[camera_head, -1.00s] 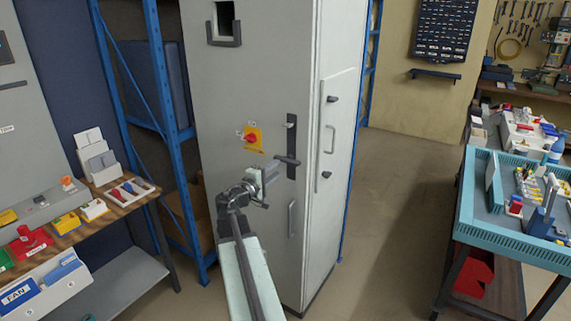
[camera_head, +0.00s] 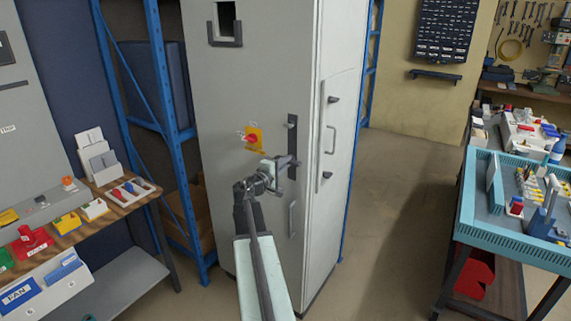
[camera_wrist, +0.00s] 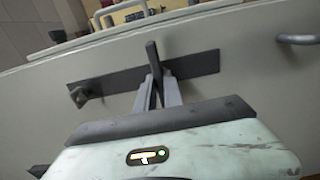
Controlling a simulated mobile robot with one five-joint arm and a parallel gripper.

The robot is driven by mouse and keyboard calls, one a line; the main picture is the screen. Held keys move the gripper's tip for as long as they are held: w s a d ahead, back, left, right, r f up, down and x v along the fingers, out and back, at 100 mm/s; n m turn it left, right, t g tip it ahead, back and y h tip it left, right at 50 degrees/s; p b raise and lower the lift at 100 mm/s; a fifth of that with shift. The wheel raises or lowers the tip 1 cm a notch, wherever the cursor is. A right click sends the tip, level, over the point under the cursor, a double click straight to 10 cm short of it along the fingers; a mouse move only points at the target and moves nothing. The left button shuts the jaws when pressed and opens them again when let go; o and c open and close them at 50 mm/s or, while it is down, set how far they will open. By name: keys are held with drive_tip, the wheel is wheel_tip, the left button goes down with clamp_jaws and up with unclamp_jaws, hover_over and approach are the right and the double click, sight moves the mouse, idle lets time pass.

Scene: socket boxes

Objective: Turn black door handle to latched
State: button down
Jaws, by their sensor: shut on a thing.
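The black door handle (camera_wrist: 152,52) stands out from its long dark backplate (camera_wrist: 196,64) on the tall grey cabinet's door. In the wrist view it points across the plate, between my fingers. In the head view the backplate (camera_head: 292,136) runs upright and the handle (camera_head: 294,162) lies near its lower part, roughly level, partly hidden by my gripper (camera_head: 279,163). My gripper is shut on the handle, and its fingertips (camera_wrist: 158,88) also show in the wrist view. The far end of the handle is hard to make out.
A red knob on a yellow plate (camera_head: 254,138) is just left of the handle. A grey pull bar (camera_head: 292,218) is below it. A blue shelf rack (camera_head: 165,80) stands left, and a teal-edged workbench (camera_head: 462,205) stands right across open floor.

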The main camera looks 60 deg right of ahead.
drive_tip(key=shift+a+m, duration=0.1)
drive_tip(key=shift+m, duration=8.9)
drive_tip(key=c, duration=1.5)
unclamp_jaws()
drive_tip(key=shift+o, duration=0.2)
drive_tip(key=shift+a, duration=0.1)
